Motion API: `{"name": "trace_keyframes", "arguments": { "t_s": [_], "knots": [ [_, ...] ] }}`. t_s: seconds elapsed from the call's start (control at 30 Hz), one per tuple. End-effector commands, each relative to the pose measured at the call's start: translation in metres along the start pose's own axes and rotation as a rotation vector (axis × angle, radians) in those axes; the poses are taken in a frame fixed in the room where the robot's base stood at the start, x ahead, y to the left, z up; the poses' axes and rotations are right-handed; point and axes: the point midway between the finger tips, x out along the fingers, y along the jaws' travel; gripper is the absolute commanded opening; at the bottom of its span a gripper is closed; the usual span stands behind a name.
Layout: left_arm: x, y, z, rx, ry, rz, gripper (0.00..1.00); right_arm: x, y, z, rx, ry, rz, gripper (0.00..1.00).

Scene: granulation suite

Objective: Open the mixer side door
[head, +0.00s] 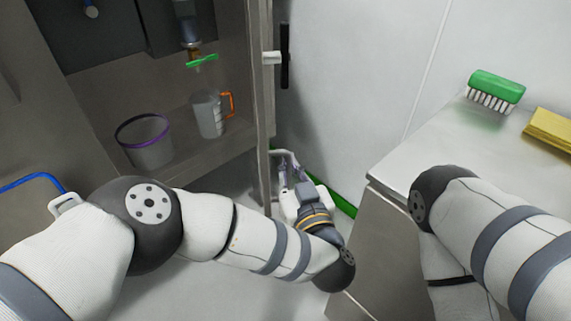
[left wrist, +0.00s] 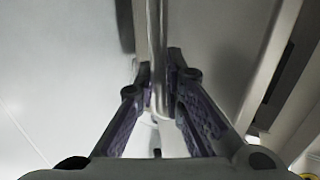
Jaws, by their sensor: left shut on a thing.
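My left gripper (head: 288,172) is low in the middle of the head view, beside a narrow upright metal panel edge. It is shut on a thin metal handle bar (head: 279,153) that stands out from that edge. In the left wrist view the bar (left wrist: 158,50) runs down between the two fingers of the left gripper (left wrist: 159,80). The mixer side door (head: 264,185) seems to be this panel, seen almost edge-on; how far it stands open I cannot tell. My right gripper is out of view; only its arm shows at the right.
A black upright handle (head: 285,55) is higher on the same edge. A purple-rimmed bucket (head: 145,146) and an orange-handled jug (head: 208,114) stand on the shelf at left. A steel bench (head: 440,140) with a green brush (head: 496,88) and yellow sponge (head: 551,127) stands close at right.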

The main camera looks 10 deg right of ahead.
Motion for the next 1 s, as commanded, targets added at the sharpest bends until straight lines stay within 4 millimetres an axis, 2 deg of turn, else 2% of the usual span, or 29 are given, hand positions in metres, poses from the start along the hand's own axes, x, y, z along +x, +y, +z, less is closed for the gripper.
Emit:
{"name": "trace_keyframes", "arguments": {
  "t_s": [0.03,0.07,0.37,0.47,0.6,0.73,0.83,1.0],
  "knots": [
    [-0.001,0.0,0.001,0.001,-0.004,0.001,0.12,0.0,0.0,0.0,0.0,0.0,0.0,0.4],
    [-0.001,0.0,0.001,0.001,-0.004,0.001,0.18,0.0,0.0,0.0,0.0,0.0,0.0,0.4],
    [-0.001,0.0,0.001,0.0,-0.002,0.001,0.19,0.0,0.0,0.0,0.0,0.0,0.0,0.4],
    [-0.013,0.001,0.001,0.0,-0.004,0.003,0.19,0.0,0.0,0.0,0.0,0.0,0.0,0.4],
    [-0.045,0.001,0.001,0.0,-0.005,0.005,0.19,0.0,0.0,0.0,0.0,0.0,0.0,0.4],
    [-0.067,0.001,0.001,0.0,-0.005,0.004,0.19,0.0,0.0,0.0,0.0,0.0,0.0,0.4],
    [-0.074,0.0,0.001,0.0,-0.003,0.002,0.19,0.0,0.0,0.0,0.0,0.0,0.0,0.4],
    [-0.076,0.0,0.001,0.0,-0.002,0.0,0.19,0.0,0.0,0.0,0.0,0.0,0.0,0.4]
  ]
}}
